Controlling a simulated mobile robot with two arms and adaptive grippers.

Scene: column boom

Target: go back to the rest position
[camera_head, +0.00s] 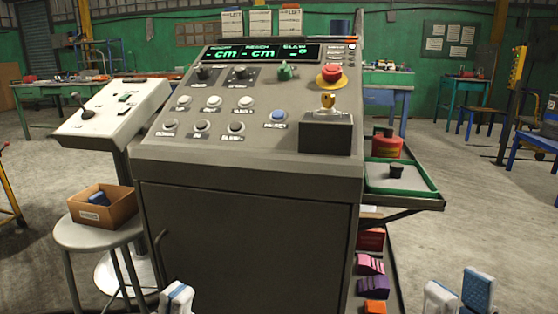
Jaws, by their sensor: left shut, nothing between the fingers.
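My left gripper (175,298) shows at the bottom edge, in front of the console's lower left part. Its fingers are together with nothing between them. My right gripper (458,294) shows at the bottom right, to the right of the console. Its two white-and-blue fingers stand apart, and I see nothing between them. Both arms are out of the frame below.
A white side panel (115,105) with a lever stands at the left. A stool (98,236) bears a cardboard box (103,206). A green-lined tray (400,178) juts out at the console's right, above colored blocks (371,264). Open floor lies further right.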

